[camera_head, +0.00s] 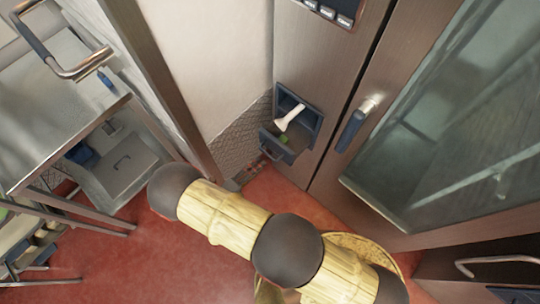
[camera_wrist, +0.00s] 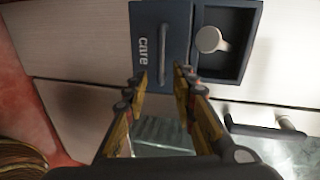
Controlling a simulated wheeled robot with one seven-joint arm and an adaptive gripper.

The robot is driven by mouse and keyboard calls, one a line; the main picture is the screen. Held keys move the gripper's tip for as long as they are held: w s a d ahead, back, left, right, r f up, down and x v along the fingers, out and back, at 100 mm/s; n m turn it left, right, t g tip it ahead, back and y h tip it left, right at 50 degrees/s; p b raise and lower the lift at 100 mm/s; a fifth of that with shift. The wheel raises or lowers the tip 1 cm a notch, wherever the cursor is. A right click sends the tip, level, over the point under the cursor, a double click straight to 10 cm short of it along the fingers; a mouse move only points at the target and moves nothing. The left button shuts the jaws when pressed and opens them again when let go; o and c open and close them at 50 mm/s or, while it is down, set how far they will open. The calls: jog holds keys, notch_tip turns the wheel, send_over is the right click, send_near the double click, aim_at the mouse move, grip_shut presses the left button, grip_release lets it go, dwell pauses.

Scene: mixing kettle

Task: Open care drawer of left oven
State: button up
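The care drawer is a small dark blue unit low on the brown oven front in the head view (camera_head: 291,122). It stands open, with a white scoop-like piece and something green in the opening. In the wrist view its dark front (camera_wrist: 147,45) carries the word "care" and a bar handle (camera_wrist: 162,54). The open compartment (camera_wrist: 228,18) beside it holds a white round-ended piece. My gripper (camera_wrist: 161,79) is open, its fingertips apart at the near end of the handle. I cannot tell whether they touch it. In the head view I cannot make out the gripper.
A large glass oven door (camera_head: 440,110) with a dark handle (camera_head: 351,130) is right of the drawer. A pale wall panel (camera_head: 215,60) is to the left. A metal table (camera_head: 55,105) stands farther left. Red floor (camera_head: 150,250) is clear between the table and my arm.

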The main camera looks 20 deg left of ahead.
aim_at(270, 155)
jog(key=shift+m, duration=0.3)
jog(key=shift+b+x, duration=0.75)
jog(key=shift+x, duration=3.15)
jog(key=shift+c, duration=0.8)
jog(key=shift+d, duration=0.1)
grip_shut()
